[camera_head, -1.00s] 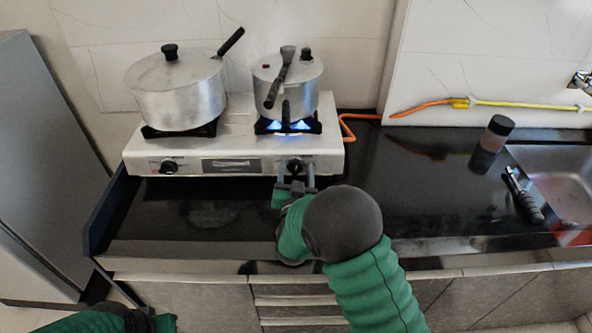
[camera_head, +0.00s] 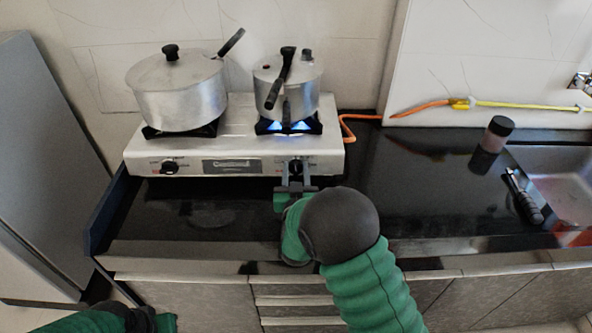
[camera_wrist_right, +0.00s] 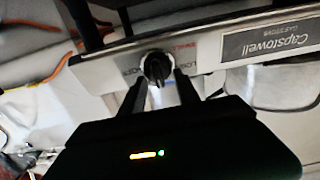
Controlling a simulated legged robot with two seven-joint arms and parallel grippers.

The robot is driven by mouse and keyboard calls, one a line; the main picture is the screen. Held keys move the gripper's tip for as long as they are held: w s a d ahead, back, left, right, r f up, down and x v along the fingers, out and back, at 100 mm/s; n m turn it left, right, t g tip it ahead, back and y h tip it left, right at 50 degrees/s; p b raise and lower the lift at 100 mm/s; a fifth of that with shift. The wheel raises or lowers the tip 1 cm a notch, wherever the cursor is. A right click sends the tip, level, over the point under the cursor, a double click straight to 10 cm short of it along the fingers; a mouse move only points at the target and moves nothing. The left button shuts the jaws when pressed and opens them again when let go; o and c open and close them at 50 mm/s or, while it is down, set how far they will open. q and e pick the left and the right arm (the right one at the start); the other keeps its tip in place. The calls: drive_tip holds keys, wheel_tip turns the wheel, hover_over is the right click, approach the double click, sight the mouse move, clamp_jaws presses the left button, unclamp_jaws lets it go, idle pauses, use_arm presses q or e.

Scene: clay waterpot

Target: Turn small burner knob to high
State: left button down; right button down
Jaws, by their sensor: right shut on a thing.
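The small burner knob (camera_head: 295,168) is the black right-hand knob on the front of the silver stove (camera_head: 330,158). My right gripper (camera_head: 296,184) reaches it from the front and is shut on it. In the right wrist view the knob (camera_wrist_right: 157,66) sits between the two fingertips, its ridge running roughly along the fingers. A blue flame (camera_head: 287,126) burns under the pressure cooker (camera_head: 300,95) on the right burner. My left arm shows only at the lower left edge, and its fingers cannot be made out.
A large lidded pot (camera_head: 180,100) stands on the left burner, above the left knob (camera_head: 169,167). An orange hose (camera_head: 348,128) runs from behind the stove. The counter between is clear.

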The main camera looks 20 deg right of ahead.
drive_tip(key=c, duration=0.9)
unclamp_jaws()
drive_tip(key=v, duration=1.7)
drive_tip(key=shift+w, duration=0.1)
